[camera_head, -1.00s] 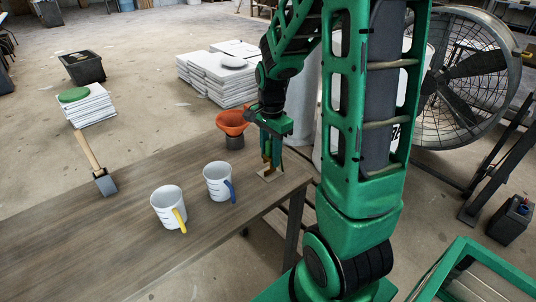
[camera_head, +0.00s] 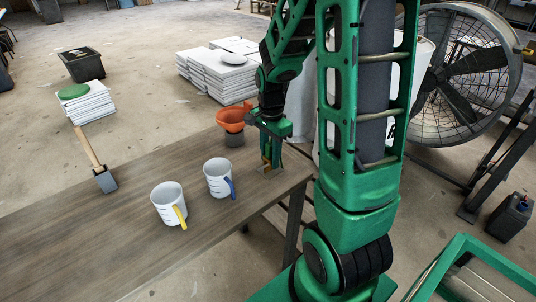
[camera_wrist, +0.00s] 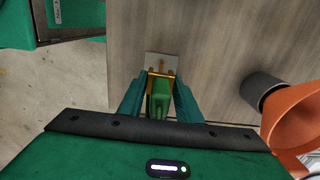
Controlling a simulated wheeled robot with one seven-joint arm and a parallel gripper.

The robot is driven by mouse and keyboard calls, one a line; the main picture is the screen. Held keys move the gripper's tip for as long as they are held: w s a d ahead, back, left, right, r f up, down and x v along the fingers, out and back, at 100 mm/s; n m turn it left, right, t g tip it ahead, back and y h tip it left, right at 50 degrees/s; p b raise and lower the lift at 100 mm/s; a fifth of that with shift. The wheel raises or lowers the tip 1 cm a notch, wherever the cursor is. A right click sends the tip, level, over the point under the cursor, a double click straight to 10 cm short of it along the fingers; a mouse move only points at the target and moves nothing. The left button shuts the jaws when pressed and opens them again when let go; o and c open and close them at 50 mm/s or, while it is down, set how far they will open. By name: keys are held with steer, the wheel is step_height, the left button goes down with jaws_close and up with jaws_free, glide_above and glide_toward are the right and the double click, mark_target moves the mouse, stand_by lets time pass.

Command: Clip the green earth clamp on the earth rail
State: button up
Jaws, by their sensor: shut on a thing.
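The green earth clamp (camera_wrist: 158,98) is between the two fingers of my gripper (camera_wrist: 159,92) in the wrist view, and the gripper is shut on it. The brass-coloured earth rail (camera_wrist: 162,73) stands on a small pale plate (camera_wrist: 163,58) just beyond the fingertips. The clamp's front end meets or overlaps the rail in the picture; I cannot tell whether its jaws are around it. In the head view my gripper (camera_head: 271,163) points down close above the plate, near the table's right end. The fingers hide most of the clamp and rail there.
An orange funnel (camera_head: 231,119) on a dark cylinder stands close left of my gripper on the wooden table (camera_head: 110,230). Two white measuring jugs, one blue-handled (camera_head: 219,178) and one yellow-handled (camera_head: 168,203), stand nearer.

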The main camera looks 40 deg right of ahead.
mark_target(270, 142)
steer(key=shift+f, duration=0.9)
steer(key=o, duration=1.2)
steer(key=shift+o, duration=0.2)
steer(key=shift+r, duration=0.1)
step_height(270, 142, up, 11)
steer(key=shift+f, duration=0.2)
steer(key=s+a+r+n, duration=0.1)
steer(key=s+r+n, duration=0.1)
steer(key=s+n, duration=0.9)
steer(key=s, duration=0.9)
steer(key=shift+s+a, duration=0.35)
steer(key=shift+a, duration=0.05)
